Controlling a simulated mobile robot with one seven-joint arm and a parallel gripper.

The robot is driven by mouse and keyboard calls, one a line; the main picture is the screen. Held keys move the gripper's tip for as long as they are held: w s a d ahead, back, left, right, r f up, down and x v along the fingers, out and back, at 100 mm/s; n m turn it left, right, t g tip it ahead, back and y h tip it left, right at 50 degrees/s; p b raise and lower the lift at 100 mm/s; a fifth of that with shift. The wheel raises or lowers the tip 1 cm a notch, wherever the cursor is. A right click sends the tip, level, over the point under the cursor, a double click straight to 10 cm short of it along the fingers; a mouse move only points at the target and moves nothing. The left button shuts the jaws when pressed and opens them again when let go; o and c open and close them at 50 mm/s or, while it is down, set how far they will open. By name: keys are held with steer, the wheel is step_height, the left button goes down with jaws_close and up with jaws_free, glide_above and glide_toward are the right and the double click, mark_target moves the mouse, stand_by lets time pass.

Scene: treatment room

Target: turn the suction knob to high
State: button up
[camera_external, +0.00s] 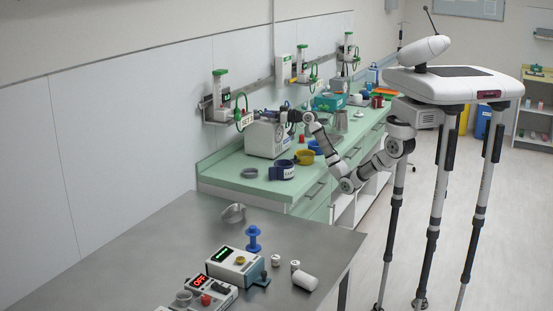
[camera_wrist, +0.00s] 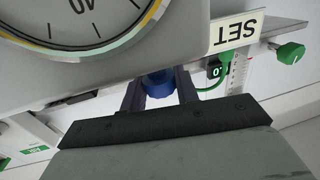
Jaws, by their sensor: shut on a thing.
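The white suction unit (camera_external: 264,139) stands on the green counter at the wall. My gripper (camera_external: 294,117) reaches its upper right side from the right. In the wrist view, a blue knob (camera_wrist: 158,84) sits between the two dark fingers of my gripper (camera_wrist: 160,80), which are shut on it. Part of a round gauge (camera_wrist: 88,14) with the number 40 shows above on the unit's grey face. The knob's pointer and any high mark are hidden or too small to read. In the external view my gripper covers the knob.
A SET sign (camera_wrist: 236,33) and a green knob (camera_wrist: 290,53) are close by on the right in the wrist view. A metal table (camera_external: 150,245) with devices fills the foreground.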

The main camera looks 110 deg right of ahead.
steer(key=shift+f+n+t+y+b, duration=0.1)
steer(key=shift+n+t+y+b, duration=0.65)
steer(key=shift+y, duration=0.35)
steer(key=o, duration=0.9)
steer(key=shift+s, duration=0.1)
steer(key=b+v, duration=0.4)
steer(key=v, duration=0.9)
steer(key=shift+s+a, duration=0.15)
steer(key=shift+s, duration=0.2)
